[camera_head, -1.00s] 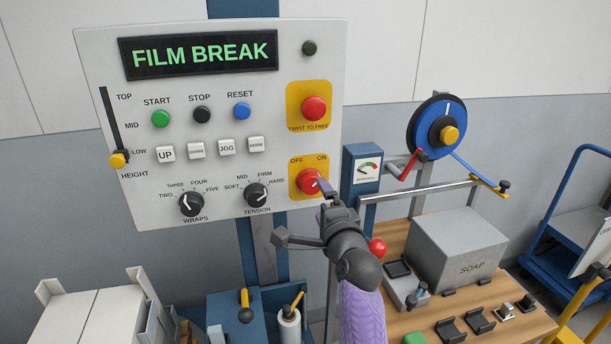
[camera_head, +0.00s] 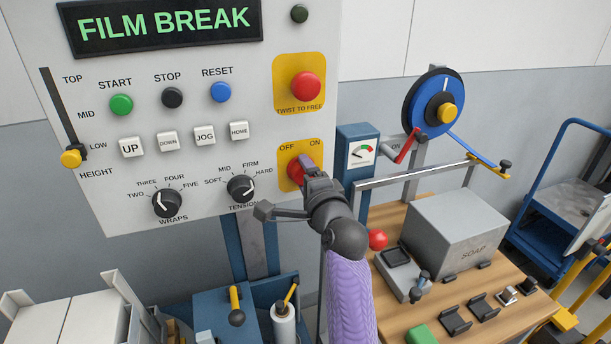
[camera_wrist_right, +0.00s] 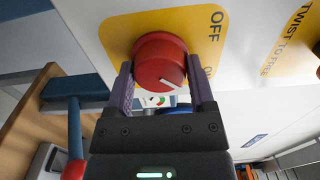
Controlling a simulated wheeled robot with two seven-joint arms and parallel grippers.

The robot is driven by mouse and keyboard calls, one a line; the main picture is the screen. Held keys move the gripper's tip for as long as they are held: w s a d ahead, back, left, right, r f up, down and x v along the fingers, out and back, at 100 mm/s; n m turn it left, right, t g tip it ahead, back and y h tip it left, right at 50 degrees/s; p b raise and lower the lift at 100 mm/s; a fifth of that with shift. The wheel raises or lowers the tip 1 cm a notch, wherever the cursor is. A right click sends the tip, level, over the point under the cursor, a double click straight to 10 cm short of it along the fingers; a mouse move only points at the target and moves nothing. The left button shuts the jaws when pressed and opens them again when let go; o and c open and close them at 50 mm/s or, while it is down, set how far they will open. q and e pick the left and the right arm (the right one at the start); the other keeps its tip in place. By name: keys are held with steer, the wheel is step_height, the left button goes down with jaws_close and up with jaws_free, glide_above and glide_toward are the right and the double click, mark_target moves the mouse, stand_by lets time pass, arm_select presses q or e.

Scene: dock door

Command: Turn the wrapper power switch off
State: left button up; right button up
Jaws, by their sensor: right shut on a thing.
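The red rotary power switch (camera_head: 293,173) sits on a yellow plate (camera_head: 284,152) marked OFF and ON, at the lower right of the grey control panel (camera_head: 110,205). In the head view my right gripper (camera_head: 304,167) covers much of the knob. In the right wrist view, the purple-padded fingers of my right gripper (camera_wrist_right: 160,75) are on either side of the red knob (camera_wrist_right: 156,55), shut on it. The knob's white line points toward the partly hidden ON label, away from OFF. My left gripper is not in view.
A red emergency knob (camera_head: 306,86) is just above the switch. The tension dial (camera_head: 241,189) is to its left. A gauge box (camera_head: 361,154) and a metal rail (camera_head: 415,174) are close on the right. A grey SOAP box (camera_head: 455,235) stands on the wooden table.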

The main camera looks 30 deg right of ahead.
steer(key=shift+c, duration=0.5)
steer(key=n+p, duration=0.9)
steer(key=n, duration=0.6)
steer(key=shift+p, duration=0.3)
steer(key=shift+n+p, duration=0.45)
steer(key=shift+n, duration=0.95)
steer(key=o, duration=1.2)
